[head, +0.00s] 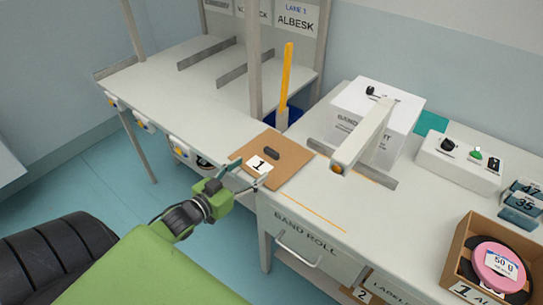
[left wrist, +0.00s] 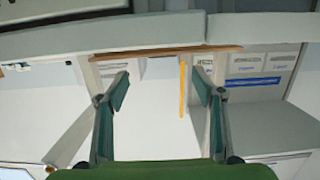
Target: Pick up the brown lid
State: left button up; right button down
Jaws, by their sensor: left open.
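The brown lid (head: 286,169) is a flat square board with a dark grip on top and a white label marked 1. It lies at the near edge of the white bench in the head view. A thin brown edge (left wrist: 150,54), which looks like the lid's, crosses the upper part of the left wrist view. My left gripper (head: 243,174) is open at the lid's near left side, with its fingertips close to that edge. In the left wrist view the open fingers (left wrist: 160,84) have nothing between them that I can see gripped. Contact with the lid cannot be told. My right gripper is not in view.
A post and an orange upright strip (head: 286,75) in a blue holder (head: 294,116) stand behind the lid. A white band machine (head: 352,115) stands to its right. A cardboard box (head: 457,262) with a pink roll (head: 492,262) is at the far right. The bench between is mostly clear.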

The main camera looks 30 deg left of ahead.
aim_at(270, 153)
pick_arm(q)
jog(key=w, duration=0.4)
jog(key=w+f, duration=0.1)
jog(key=w, duration=0.2)
jog(key=shift+d, duration=0.25)
jog(key=shift+w+r, duration=0.1)
jog(key=shift+w, duration=0.15)
jog(key=shift+w+f+p, duration=0.15)
jog(key=shift+w+p, duration=0.15)
jog(key=shift+w, duration=0.85)
jog(key=shift+w+f+p, duration=0.1)
jog(key=shift+w+p, duration=0.2)
jog(key=shift+w, duration=0.85)
jog(key=c, duration=1.2)
